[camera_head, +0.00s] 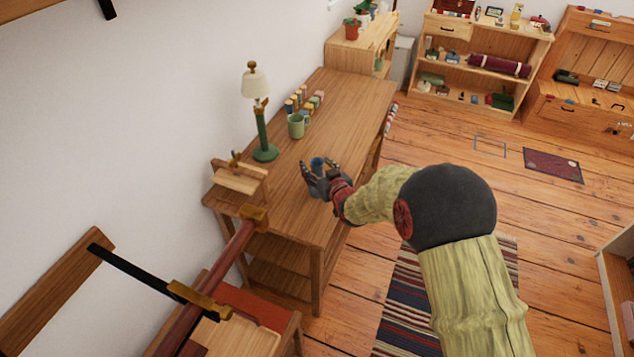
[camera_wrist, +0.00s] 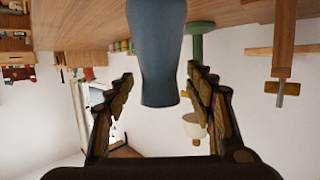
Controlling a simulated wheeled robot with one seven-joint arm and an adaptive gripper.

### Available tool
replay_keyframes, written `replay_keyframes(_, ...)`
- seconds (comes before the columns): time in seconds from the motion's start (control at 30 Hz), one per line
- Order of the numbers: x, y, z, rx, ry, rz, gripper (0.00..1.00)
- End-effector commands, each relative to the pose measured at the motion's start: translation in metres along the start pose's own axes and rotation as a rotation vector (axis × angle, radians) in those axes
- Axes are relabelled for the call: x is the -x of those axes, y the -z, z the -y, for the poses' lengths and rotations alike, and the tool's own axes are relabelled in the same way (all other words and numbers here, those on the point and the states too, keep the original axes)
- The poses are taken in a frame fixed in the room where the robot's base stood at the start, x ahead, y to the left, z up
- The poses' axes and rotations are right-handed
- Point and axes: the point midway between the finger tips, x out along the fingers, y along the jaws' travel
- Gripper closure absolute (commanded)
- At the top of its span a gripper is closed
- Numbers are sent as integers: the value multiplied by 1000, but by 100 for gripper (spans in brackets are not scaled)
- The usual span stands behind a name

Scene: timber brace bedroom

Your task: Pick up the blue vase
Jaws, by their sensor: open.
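The blue vase (camera_head: 317,164) stands on the wooden desk (camera_head: 345,105) in the head view, partly hidden by my gripper (camera_head: 318,178). In the wrist view, which looks upside down, the blue vase (camera_wrist: 157,50) hangs from the top centre. My gripper (camera_wrist: 160,92) is open there, with one finger on each side of the vase's mouth end. A gap shows between the vase and the left finger. The right finger is closer to it, and I cannot tell whether they touch.
A green lamp (camera_head: 262,130), a green mug (camera_head: 296,126) and several small coloured items (camera_head: 305,101) stand on the desk behind the vase. A wooden stand (camera_head: 238,178) is at the desk's left end. The desk top right of the vase looks clear.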

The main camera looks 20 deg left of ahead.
Motion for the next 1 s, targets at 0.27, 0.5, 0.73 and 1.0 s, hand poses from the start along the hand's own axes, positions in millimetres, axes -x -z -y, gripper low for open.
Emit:
replay_keyframes(0.27,0,0,0,0,0,0,53)
replay_keyframes(0.5,0,0,0,0,0,0,67)
replay_keyframes(0.73,1,0,0,0,0,1,80)
replay_keyframes(1.0,1,0,0,0,0,1,95)
